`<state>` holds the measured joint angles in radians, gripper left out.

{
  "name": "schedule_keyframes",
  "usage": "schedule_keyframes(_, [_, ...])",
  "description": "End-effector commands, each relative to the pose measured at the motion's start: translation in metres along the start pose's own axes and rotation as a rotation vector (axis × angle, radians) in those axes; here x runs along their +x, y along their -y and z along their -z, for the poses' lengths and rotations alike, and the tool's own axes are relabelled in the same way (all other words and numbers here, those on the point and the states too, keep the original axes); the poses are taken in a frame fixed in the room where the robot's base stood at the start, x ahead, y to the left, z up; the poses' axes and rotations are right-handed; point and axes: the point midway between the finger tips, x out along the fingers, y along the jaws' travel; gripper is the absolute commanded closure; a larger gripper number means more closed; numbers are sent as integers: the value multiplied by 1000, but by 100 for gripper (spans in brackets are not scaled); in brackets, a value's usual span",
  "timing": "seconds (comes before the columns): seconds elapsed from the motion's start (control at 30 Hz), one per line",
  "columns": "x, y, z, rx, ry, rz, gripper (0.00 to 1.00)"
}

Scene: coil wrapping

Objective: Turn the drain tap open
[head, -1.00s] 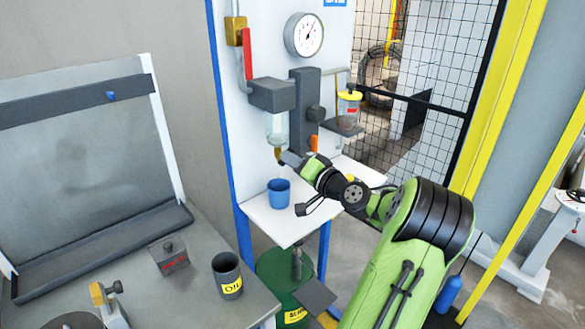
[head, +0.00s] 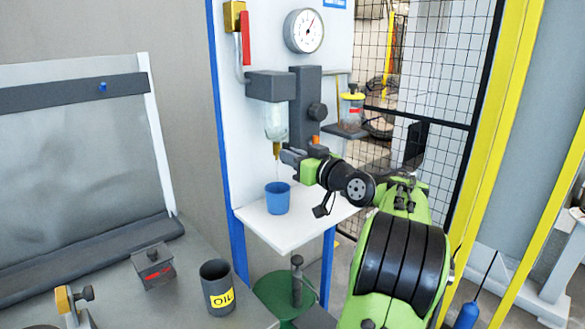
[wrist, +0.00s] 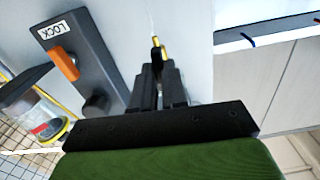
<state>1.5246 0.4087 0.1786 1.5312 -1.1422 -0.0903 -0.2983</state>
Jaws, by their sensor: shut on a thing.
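The drain tap (head: 276,149) is a small brass piece under the clear bowl (head: 275,122) of the grey filter unit (head: 271,85). In the wrist view, the brass-yellow tap (wrist: 157,43) shows at the tips of my black jaws. My gripper (head: 287,156) comes from the right and is shut on the tap; its fingers hide part of it. A thin pale line, like a stream, runs from the tap toward the blue cup (head: 278,200), which stands upright on the white shelf (head: 290,226) below.
An orange lever labelled LOCK (wrist: 63,60) and a dark knob (wrist: 96,107) sit close beside my gripper. A jar with a yellow lid (head: 351,110) is at the right. An OIL cup (head: 219,287) stands on the bench. A mesh fence (head: 430,60) is behind.

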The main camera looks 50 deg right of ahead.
Motion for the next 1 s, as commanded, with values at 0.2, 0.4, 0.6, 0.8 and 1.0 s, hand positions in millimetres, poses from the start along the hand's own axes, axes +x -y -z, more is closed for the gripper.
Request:
schedule_keyframes(0.2, [0,0,-2,-60,3,0,100])
schedule_keyframes(0.4, [0,0,-1,-77,4,0,100])
schedule_keyframes(0.6, [0,0,0,-78,4,0,100])
schedule_keyframes(0.8, [0,0,0,-78,3,0,75])
schedule_keyframes(1.0, [0,0,0,-77,2,0,62])
